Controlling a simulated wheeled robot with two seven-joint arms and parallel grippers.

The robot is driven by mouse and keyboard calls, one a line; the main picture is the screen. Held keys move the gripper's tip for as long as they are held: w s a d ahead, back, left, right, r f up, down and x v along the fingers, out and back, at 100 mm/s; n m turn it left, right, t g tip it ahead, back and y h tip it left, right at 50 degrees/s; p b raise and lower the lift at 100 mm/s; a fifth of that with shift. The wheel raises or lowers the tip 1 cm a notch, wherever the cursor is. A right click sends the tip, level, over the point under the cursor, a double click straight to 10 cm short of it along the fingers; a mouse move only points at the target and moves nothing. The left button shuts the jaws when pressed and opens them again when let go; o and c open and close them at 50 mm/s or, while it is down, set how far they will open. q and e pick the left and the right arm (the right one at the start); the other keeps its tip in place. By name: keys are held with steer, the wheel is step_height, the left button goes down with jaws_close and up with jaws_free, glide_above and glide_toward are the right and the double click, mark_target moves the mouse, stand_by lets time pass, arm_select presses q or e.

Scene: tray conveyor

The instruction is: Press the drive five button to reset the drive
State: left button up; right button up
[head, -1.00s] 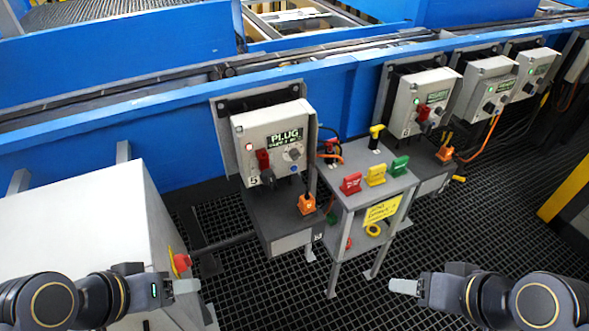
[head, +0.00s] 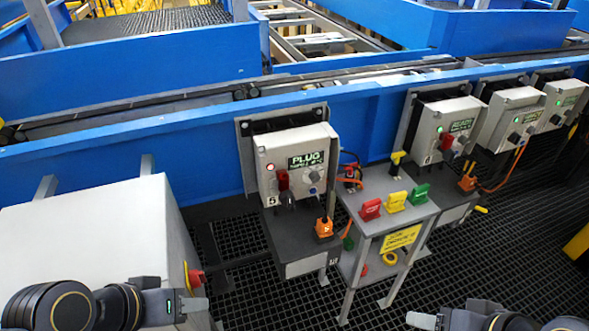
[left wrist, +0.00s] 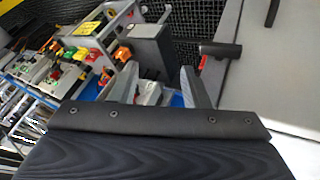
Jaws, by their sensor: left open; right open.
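The drive five box (head: 297,165) is a light grey box on the blue conveyor side, marked 5, with a screen reading PLUG. On its face are a lit red button or lamp (head: 270,167), a red switch handle (head: 282,181) and a grey knob (head: 314,177). My left gripper (head: 195,305) is at the lower left, in front of the white cabinet, well short of the box. In the left wrist view its two fingers (left wrist: 168,88) stand apart with nothing between them. My right gripper (head: 424,320) is at the bottom edge, partly cut off, and empty.
A grey stand (head: 388,220) with red, yellow and green tags stands right of the box. An orange plug (head: 324,228) sits below the box. A white cabinet (head: 85,235) with a red knob fills the lower left. More drive boxes (head: 450,128) line the right.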

arm_select(q)
jaws_close()
stand_by(1.4)
